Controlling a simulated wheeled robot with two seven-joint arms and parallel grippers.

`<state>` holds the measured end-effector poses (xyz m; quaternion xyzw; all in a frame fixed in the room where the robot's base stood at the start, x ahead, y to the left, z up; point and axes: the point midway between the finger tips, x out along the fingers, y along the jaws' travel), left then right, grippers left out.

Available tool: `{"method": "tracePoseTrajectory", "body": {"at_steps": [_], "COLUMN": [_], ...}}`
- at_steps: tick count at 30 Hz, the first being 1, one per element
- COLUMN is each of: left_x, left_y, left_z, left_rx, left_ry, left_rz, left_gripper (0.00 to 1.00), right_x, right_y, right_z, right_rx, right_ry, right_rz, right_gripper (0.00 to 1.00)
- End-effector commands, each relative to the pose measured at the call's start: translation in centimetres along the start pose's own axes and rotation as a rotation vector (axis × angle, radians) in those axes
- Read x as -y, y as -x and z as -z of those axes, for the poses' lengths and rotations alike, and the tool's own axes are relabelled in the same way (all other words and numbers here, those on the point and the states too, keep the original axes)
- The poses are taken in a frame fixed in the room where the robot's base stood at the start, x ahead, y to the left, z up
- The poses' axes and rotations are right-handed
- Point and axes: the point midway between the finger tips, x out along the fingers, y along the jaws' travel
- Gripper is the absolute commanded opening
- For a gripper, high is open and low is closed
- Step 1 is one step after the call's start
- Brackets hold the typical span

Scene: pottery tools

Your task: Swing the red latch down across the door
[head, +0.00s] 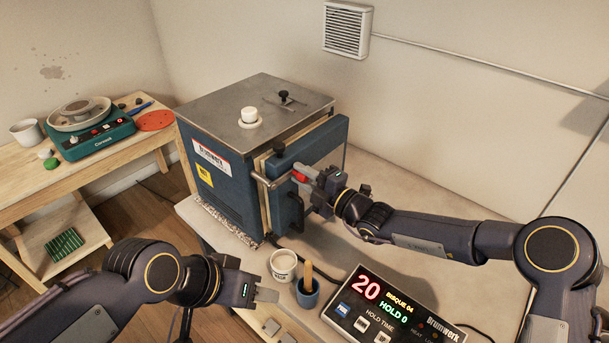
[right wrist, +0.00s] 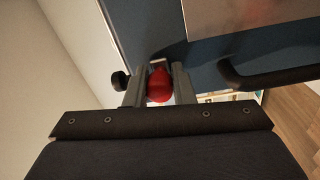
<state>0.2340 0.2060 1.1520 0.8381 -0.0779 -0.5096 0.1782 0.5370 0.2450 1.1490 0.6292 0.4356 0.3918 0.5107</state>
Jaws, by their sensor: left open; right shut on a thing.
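The blue kiln (head: 222,165) stands on the bench, and its blue door (head: 318,143) faces right in the head view. The red latch grip (head: 299,176) is at the door's front, beside a metal bar (head: 264,181) near the door edge. My right gripper (head: 306,178) is shut on the red grip. In the right wrist view the red grip (right wrist: 159,86) sits between the two fingers. The latch's far end is partly hidden by the gripper. My left gripper (head: 267,294) is open and empty, low in front of the kiln.
A black door handle (head: 296,213) is just below the right gripper. A white mug (head: 284,265), a blue cup with a wooden tool (head: 307,292) and a controller box (head: 385,312) stand on the bench near the left gripper. A small white pot (head: 249,115) sits on the kiln top.

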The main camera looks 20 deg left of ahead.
Motion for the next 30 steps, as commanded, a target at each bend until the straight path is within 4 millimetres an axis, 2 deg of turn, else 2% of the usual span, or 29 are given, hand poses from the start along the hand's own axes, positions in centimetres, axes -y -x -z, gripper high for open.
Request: {"method": "tracePoseTrajectory", "body": {"at_steps": [5,6,11,21,30], "left_x": [0.0,0.0,0.0,0.1,0.8], "left_y": [0.0,0.0,0.0,-0.2,-1.7], "left_z": [0.0,0.0,0.0,-0.1,-0.9], "left_rx": [0.0,0.0,0.0,0.0,0.0], "left_ry": [0.0,0.0,0.0,0.0,0.0], "left_rz": [0.0,0.0,0.0,0.0,0.0], "left_gripper": [0.45,0.45,0.45,0.45,0.45], "right_x": [0.0,0.0,0.1,0.1,0.3], "right_y": [0.0,0.0,0.0,0.5,5.3], "right_z": [0.0,0.0,0.0,-0.1,-0.2], "right_rx": [0.0,0.0,0.0,0.002,0.003], "right_ry": [-0.005,-0.005,-0.003,-0.001,-0.001], "right_rz": [-0.001,-0.001,0.0,0.001,0.0], "right_gripper": [0.0,0.24,0.44,0.44,0.44]}}
